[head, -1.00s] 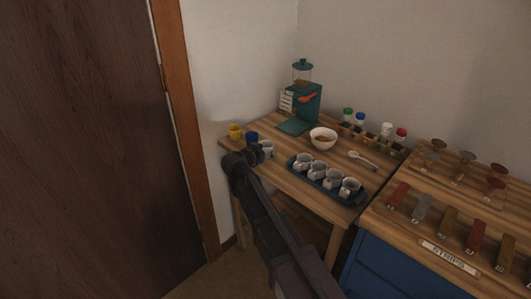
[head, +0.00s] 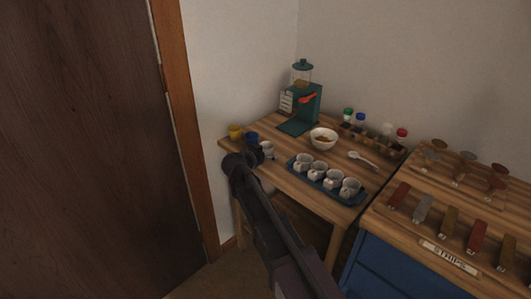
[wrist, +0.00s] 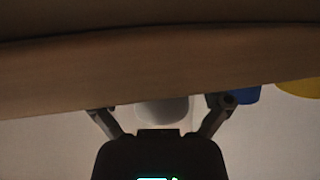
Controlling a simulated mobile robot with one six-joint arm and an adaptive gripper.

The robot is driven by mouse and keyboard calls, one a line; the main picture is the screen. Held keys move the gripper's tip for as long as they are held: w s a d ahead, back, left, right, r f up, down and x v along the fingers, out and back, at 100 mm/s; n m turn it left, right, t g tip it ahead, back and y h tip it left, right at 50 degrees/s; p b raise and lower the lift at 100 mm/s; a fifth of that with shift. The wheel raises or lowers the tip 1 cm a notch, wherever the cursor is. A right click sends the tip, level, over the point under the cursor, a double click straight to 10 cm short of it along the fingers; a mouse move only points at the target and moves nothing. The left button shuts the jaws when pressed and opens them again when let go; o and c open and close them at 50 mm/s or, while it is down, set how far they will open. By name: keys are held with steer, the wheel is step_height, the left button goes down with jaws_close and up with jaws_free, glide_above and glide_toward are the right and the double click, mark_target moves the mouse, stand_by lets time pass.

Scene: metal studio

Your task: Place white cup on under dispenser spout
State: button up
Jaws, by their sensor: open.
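A white cup (head: 268,151) stands near the left front edge of the wooden table, beside a blue cup (head: 252,138) and a yellow cup (head: 236,131). A green dispenser (head: 305,105) with a clear hopper and a red-orange lever stands at the back; its base plate (head: 297,127) looks empty. My gripper (head: 254,157) is at the table's left front edge, close to the white cup. In the wrist view, which looks upside down, my gripper (wrist: 160,106) is open, with the white cup (wrist: 163,111) showing between its fingers. I cannot tell whether they touch it.
A dark tray (head: 355,197) with several light cups lies right of my gripper. Behind it are a white bowl (head: 323,139), a white spoon (head: 362,158) and a rack of coloured-cap jars (head: 372,138). A door frame and wall stand close on the left.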

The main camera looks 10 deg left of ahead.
steer(key=p+v, duration=0.4)
steer(key=v, duration=0.9)
steer(key=shift+s, duration=0.45)
steer(key=shift+f, duration=0.1)
